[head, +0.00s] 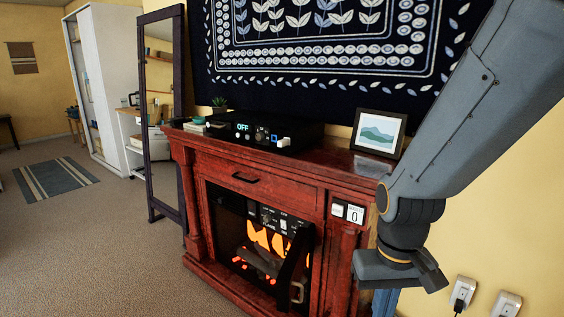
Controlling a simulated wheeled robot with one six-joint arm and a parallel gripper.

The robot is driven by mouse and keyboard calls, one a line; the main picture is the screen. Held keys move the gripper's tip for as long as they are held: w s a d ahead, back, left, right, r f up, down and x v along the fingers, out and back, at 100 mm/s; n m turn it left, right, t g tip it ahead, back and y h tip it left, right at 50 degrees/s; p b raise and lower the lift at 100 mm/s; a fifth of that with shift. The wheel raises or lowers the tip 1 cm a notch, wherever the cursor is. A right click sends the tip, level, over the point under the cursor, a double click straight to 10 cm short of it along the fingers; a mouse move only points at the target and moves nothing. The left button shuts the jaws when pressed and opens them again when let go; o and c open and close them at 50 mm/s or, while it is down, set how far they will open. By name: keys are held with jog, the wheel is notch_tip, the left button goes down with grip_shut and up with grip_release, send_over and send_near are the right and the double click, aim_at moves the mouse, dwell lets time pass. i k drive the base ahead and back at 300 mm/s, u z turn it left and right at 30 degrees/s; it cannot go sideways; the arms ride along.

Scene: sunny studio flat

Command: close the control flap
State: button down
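A red wooden fireplace (265,178) holds a dark insert with orange glowing shapes inside. A control strip (272,217) with small knobs and pale labels shows at the top of the insert. A dark panel (292,255) stands out at a slant at the insert's right side, with a metal handle (297,292) low on it. I cannot tell for sure which part is the control flap. My gripper (400,270) is at the right, in front of the fireplace's right post and apart from the control strip.
On the mantel stand a black box (265,132) reading OFF, a small plant and a framed picture (377,133). A white plate (348,212) showing 0 is on the fireplace front. A tall mirror (162,110) stands left. Carpet (110,235) at left is clear.

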aim_at(288, 280)
jog(key=u, duration=1.7)
jog(key=i, duration=0.5)
jog(key=z, duration=1.75)
